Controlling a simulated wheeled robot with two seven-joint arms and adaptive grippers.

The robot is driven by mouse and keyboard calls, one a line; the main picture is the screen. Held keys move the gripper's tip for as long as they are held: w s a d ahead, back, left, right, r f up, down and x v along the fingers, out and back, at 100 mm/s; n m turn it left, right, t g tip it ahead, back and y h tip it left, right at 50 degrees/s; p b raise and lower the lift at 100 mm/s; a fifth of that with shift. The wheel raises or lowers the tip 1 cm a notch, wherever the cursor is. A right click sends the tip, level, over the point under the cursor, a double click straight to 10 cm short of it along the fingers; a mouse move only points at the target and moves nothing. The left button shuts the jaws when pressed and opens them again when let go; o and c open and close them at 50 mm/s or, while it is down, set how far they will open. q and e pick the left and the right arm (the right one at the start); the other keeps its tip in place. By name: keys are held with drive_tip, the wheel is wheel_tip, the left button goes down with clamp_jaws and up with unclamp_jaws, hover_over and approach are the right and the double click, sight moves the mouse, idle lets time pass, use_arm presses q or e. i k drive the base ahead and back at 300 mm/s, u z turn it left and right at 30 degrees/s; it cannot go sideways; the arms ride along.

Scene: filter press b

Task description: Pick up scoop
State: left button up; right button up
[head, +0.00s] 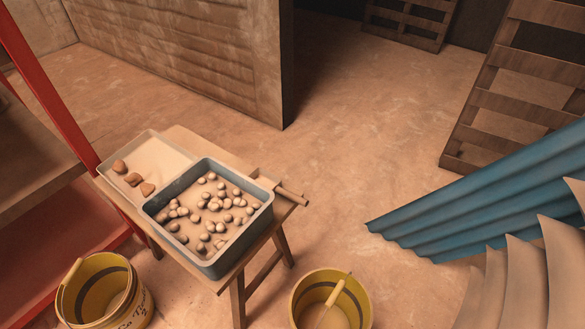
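No scoop shows clearly as a whole. A short wooden handle (291,194) sticks out past the right edge of the small wooden table, just beyond the grey tray. It may belong to the scoop, but I cannot tell; whatever it joins is hidden or too small to make out. Neither of my grippers is in view.
The wooden table (223,285) bears a deep grey tray (208,262) of round pale lumps and a shallow pale tray (150,143) with brown pieces. Yellow buckets stand at left (105,296) and right (299,301). Blue corrugated sheets (470,205) lie right.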

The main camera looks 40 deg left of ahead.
sight(272, 182)
drive_tip(key=i, duration=0.3)
drive_tip(key=u, duration=0.8)
